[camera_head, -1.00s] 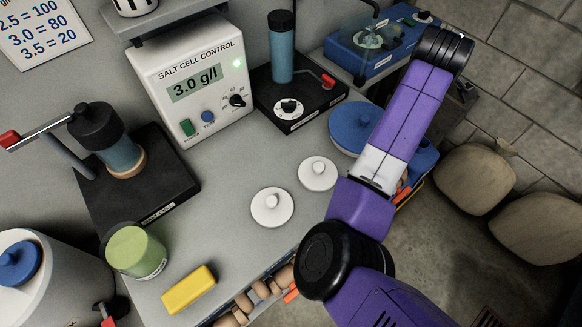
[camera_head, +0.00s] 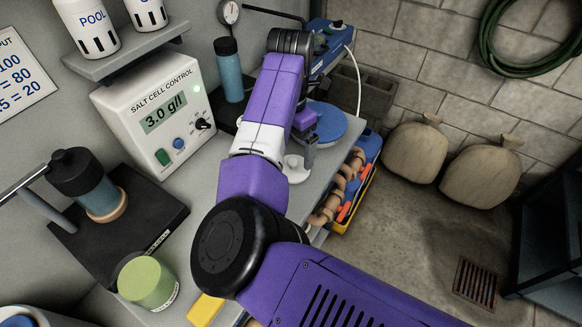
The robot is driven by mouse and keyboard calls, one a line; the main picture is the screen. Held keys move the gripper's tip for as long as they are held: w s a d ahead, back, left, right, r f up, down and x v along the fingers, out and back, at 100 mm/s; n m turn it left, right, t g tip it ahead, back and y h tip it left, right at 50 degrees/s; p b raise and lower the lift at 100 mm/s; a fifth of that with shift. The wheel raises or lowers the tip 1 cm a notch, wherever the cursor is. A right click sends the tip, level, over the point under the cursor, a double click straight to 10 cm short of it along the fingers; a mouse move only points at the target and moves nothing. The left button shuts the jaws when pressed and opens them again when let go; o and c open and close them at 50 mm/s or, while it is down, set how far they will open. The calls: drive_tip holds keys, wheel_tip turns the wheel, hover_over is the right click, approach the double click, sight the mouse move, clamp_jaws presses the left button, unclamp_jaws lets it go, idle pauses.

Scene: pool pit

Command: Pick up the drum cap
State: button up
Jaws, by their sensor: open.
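A blue round cap-like disc (camera_head: 329,124) lies at the counter's right edge, partly hidden by my arm; it looks like the drum cap, though no label confirms this. My gripper (camera_head: 308,158) points down just left of the blue disc, above or beside a white knobbed lid (camera_head: 298,175). My gripper is open, with its fingers small and partly hidden. I cannot tell whether it touches the lid. A second white lid is not visible now.
The salt cell control box (camera_head: 155,110), a black stand with a dark-capped cylinder (camera_head: 90,185), a green jar (camera_head: 147,283) and a yellow block (camera_head: 205,310) stand left of my arm. A blue device (camera_head: 330,42) is behind. Sacks (camera_head: 480,175) rest on the floor at right.

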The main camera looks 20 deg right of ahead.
sight(293, 160)
drive_tip(key=shift+w+d+f+p, duration=0.1)
drive_tip(key=shift+f+p, duration=0.05)
drive_tip(key=shift+f, duration=0.95)
drive_tip(key=shift+s+d+f+p, duration=0.1)
drive_tip(key=shift+d+f+p, duration=0.1)
drive_tip(key=shift+f, duration=0.95)
drive_tip(key=shift+w+d+f+p, duration=0.1)
drive_tip(key=shift+f+p, duration=0.05)
drive_tip(key=shift+f, duration=0.95)
drive_tip(key=c, duration=1.2)
drive_tip(key=shift+o, duration=0.2)
drive_tip(key=shift+r, duration=0.1)
